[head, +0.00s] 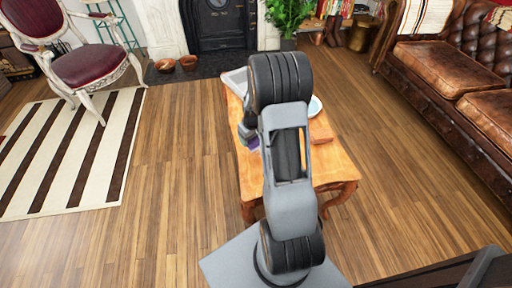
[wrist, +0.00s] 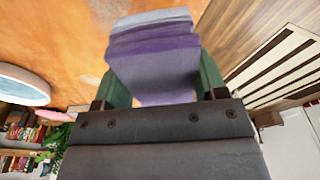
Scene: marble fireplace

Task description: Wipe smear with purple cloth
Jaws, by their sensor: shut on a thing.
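My gripper (wrist: 160,85) is shut on the folded purple cloth (wrist: 155,55), which sits between its two green fingers in the wrist view. In the head view, a small bit of the purple cloth (head: 253,144) shows at the left edge of the wooden table (head: 333,168), beside my arm. The orange-brown tabletop (wrist: 60,35) lies beyond the cloth in the wrist view. I cannot tell whether the cloth touches it. I cannot make out a smear for sure; my arm hides much of the table in the head view.
A white plate (head: 315,106) and a brown block-like thing (head: 320,131) are on the table. A grey tray-like thing (head: 236,80) is at its far left. A leather sofa (head: 447,68) stands right, a red chair (head: 92,62) left. Open floor lies left of the table.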

